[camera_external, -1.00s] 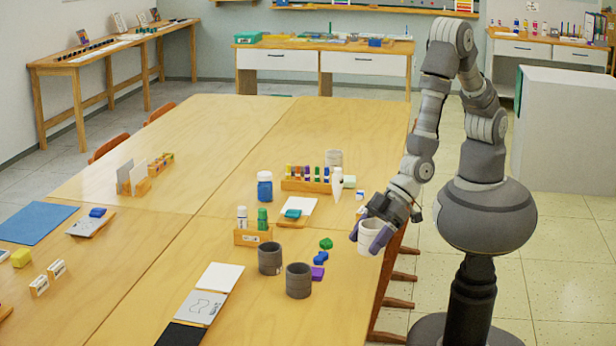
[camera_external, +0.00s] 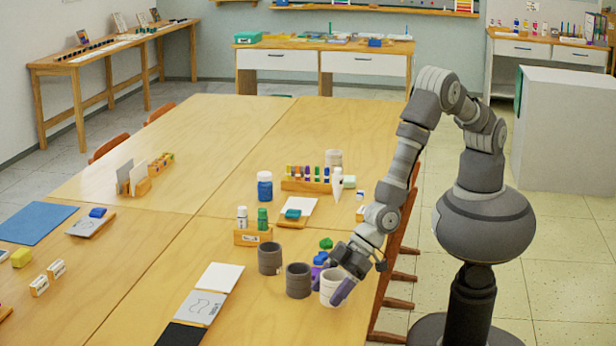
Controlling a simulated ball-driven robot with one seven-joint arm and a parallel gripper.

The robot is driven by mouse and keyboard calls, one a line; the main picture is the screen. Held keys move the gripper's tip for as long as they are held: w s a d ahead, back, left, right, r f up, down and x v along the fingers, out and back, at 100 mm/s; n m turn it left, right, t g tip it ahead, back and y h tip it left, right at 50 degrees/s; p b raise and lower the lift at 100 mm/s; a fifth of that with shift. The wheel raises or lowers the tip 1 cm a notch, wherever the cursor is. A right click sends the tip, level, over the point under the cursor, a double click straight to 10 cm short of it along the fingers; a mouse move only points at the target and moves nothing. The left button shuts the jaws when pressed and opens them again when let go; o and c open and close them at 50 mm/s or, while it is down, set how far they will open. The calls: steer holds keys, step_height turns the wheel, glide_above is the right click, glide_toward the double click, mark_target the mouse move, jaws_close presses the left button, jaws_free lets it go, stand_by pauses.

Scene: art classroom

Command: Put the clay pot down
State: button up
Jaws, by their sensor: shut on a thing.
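My gripper (camera_external: 337,284) is shut on a white clay pot (camera_external: 330,291) near the right edge of the table. The pot is upright, and its right side is partly hidden by my fingers. It is just right of a dark grey pot (camera_external: 298,281). Whether the white pot touches the table or hangs slightly above it cannot be told. A second dark grey pot (camera_external: 269,259) stands farther back to the left.
Green (camera_external: 326,243) and blue-purple pieces lie just behind the held pot. A wooden holder with bottles (camera_external: 252,237) stands behind the grey pots. White and black sheets (camera_external: 220,276) lie to the left. The table front (camera_external: 270,325) is clear.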

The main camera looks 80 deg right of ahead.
mark_target(324, 299)
steer(key=w+a, duration=0.2)
steer(key=a, duration=0.1)
steer(key=shift+w+a+f+b, duration=0.2)
steer(key=shift+w+b, duration=0.05)
steer(key=shift+b, duration=0.15)
step_height(324, 299, down, 4)
steer(key=shift+d+r+b, duration=0.1)
steer(key=shift+b, duration=1)
steer(key=shift+r, duration=0.2)
steer(key=o, duration=0.7)
steer(key=shift+f, duration=0.2)
steer(key=o, duration=0.4)
